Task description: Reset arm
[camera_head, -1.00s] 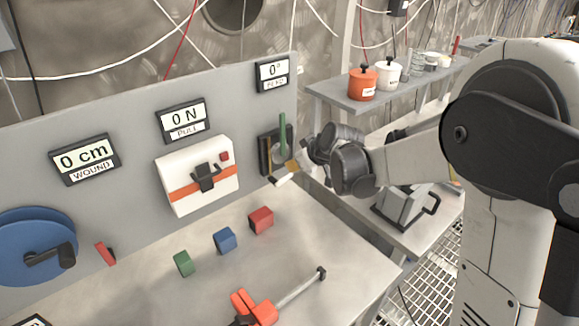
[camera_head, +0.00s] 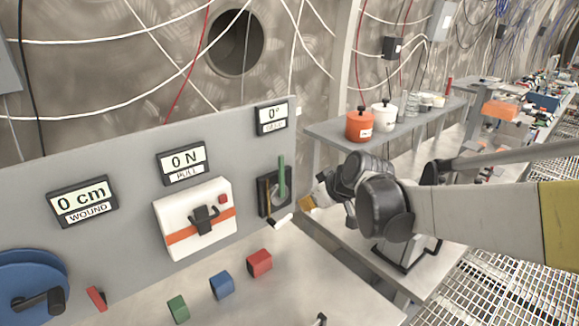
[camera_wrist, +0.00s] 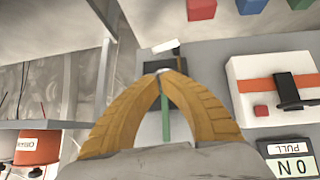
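My gripper (camera_wrist: 166,74) has two yellow-brown fingers whose tips meet in the wrist view, with nothing visible held between them. In the head view my gripper (camera_head: 307,203) is just right of the dial panel (camera_head: 266,205), apart from it as far as I can tell. The dial unit has a green upright bar (camera_head: 282,177) and a white-ended handle (camera_head: 283,220) at its lower edge. In the wrist view the green bar (camera_wrist: 166,122) shows behind the fingers, and the white handle end (camera_wrist: 165,47) lies just past the fingertips. The display (camera_head: 271,115) above reads 0°.
A white box with an orange stripe (camera_head: 170,226) is mounted left of the dial. Green (camera_head: 178,308), blue (camera_head: 221,285) and red (camera_head: 259,262) blocks lie on the bench. A shelf (camera_head: 345,132) with orange and white pots stands behind my arm.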

